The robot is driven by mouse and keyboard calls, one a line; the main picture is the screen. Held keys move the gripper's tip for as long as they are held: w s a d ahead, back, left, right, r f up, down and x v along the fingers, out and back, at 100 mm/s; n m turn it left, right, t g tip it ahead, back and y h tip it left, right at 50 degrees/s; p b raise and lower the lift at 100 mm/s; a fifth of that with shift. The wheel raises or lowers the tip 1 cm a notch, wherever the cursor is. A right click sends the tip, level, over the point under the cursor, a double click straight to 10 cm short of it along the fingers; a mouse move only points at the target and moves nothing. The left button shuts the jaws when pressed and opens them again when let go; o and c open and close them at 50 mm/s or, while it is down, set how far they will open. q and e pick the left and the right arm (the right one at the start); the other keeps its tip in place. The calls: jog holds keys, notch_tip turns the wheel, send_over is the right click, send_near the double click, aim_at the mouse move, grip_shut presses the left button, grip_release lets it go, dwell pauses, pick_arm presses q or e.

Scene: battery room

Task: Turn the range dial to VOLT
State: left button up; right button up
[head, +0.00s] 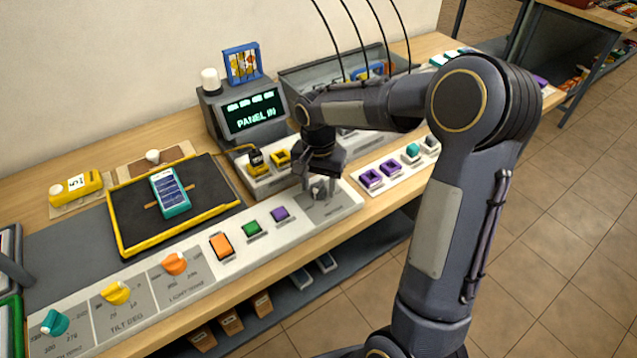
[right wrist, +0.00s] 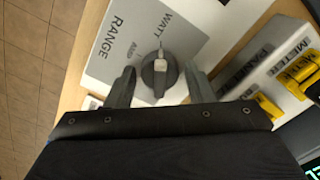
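The range dial (right wrist: 159,74) is a dark round knob with a pale pointer mark, on a light panel (right wrist: 105,62) marked RANGE. In the right wrist view its pointer faces the top of the picture, close to the WATT label; AMP is to its left. I cannot make out a VOLT label. My right gripper (right wrist: 160,86) is open, with one finger on each side of the dial and a small gap at each side. In the head view the right gripper (head: 320,178) is low over the dial, which it partly hides. My left gripper is not in view.
Green (head: 251,229) and purple (head: 280,214) buttons and an orange switch (head: 221,246) lie left of the dial. Yellow meter parts (head: 281,158) sit close behind. A screen (head: 250,114) reads PANEL IN. A teal device (head: 171,192) lies on a yellow-edged mat (head: 129,222).

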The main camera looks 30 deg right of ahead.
jog(key=c, duration=0.7)
jog(key=shift+n, duration=0.3)
jog(key=n, duration=0.5)
jog(key=shift+p, duration=0.4)
jog(key=n, duration=0.5)
jog(key=shift+n+p, duration=0.35)
jog(key=shift+n, duration=0.05)
jog(key=n+p, duration=0.1)
jog(key=n, duration=0.5)
jog(key=shift+n, duration=0.3)
jog(key=n+p, duration=0.1)
jog(key=n, duration=0.4)
jog(key=shift+n, duration=0.4)
